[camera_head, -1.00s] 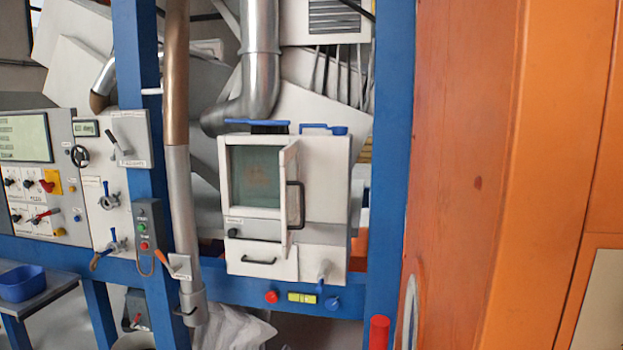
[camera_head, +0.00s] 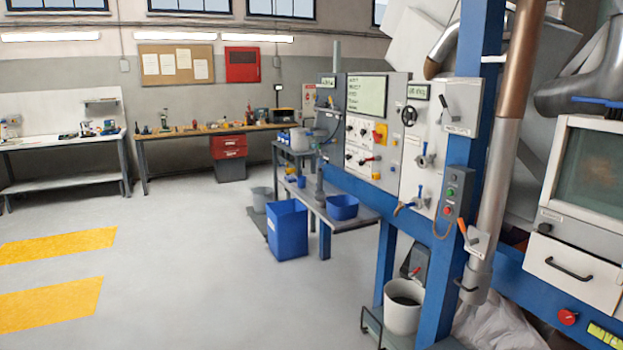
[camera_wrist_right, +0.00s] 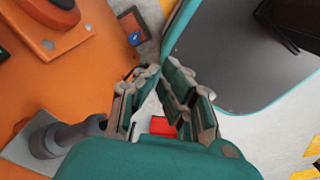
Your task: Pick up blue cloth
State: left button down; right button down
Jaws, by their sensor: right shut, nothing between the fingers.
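I cannot make out a blue cloth for certain in either view. A blue strip (camera_head: 598,102) lies on top of the white windowed cabinet (camera_head: 590,170) at the right edge of the head view; it is cut off by the frame, and I cannot tell if it is cloth. My right gripper (camera_wrist_right: 161,72) shows in the right wrist view, shut and empty, with its fingertips over orange and grey surfaces. My left gripper is not in view.
A blue bin (camera_head: 287,231) stands on the floor beside a low bench carrying a blue tub (camera_head: 342,207). A control panel (camera_head: 372,125) and blue post are on the right. A white bucket (camera_head: 404,308) stands below. Open grey floor lies left, with yellow markings.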

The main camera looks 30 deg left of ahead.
aim_at(290, 179)
jog(key=i+j, duration=0.1)
jog(key=j, duration=0.35)
jog(key=i+j, duration=0.15)
jog(key=j, duration=0.35)
jog(key=i+j, duration=0.1)
jog(key=j, duration=0.35)
jog(key=i+j+z, duration=0.1)
jog(key=j, duration=0.4)
jog(key=i+j, duration=0.15)
jog(key=j, duration=0.3)
jog(key=i+j, duration=0.1)
jog(key=j, duration=0.4)
